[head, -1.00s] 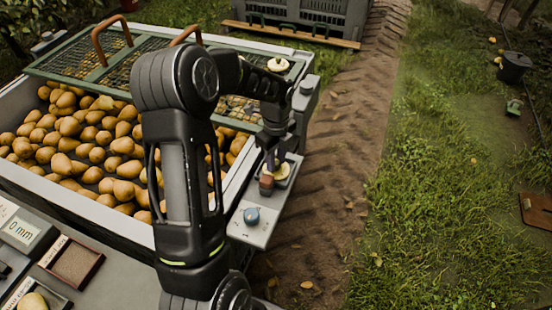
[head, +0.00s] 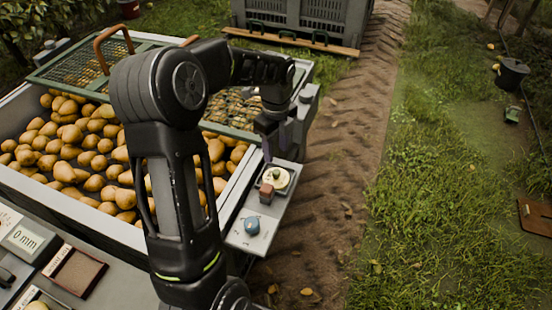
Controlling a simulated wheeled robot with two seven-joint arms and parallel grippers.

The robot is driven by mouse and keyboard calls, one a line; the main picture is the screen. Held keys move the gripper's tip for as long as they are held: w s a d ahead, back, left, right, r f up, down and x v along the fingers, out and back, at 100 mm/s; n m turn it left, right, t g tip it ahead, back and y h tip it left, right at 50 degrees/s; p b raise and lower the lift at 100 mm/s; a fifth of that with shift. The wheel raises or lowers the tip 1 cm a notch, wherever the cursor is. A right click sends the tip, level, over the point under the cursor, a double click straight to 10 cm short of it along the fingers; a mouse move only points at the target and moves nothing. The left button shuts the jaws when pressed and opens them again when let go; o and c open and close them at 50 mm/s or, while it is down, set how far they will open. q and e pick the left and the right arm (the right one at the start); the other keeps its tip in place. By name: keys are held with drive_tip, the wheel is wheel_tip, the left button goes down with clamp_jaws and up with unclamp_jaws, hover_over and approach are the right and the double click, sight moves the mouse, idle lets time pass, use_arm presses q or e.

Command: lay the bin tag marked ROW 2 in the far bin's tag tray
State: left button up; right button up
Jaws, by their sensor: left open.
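No ROW 2 lettering is readable. A pale round disc with a small green knob (head: 276,178) sits in a square recess of the grey side shelf (head: 262,244), on the right side of the pear bin (head: 112,232). I cannot tell whether the disc is the tag. A small brown block (head: 267,193) touches or overlaps its near edge. My left gripper (head: 268,152) is open, pointing down just above and behind the disc, with nothing seen between its fingers. A grey slatted bin (head: 340,20) stands farther back. My right gripper is out of view.
A green mesh lid (head: 72,62) with brown handles covers the pear bin's back part. A blue knob (head: 252,224) stands on the shelf's near end.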

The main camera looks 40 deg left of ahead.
use_arm(q)
wheel_tip(320, 180, up, 4)
idle(1.0)
drive_tip(key=s+d+f+n+h, duration=0.1)
drive_tip(key=d+f+n+h, duration=0.4)
drive_tip(key=d+f, duration=1.3)
drive_tip(key=s+d+f+n, duration=0.6)
drive_tip(key=s+d+n, duration=0.1)
drive_tip(key=s+n, duration=0.1)
drive_tip(key=s+d+f+n, duration=0.6)
drive_tip(key=s+d+n, duration=0.1)
drive_tip(key=s, duration=0.3)
drive_tip(key=shift+s+d+f+n+t+y, duration=0.25)
drive_tip(key=shift+d+n+t+y, duration=0.05)
drive_tip(key=shift+n+t+y, duration=0.1)
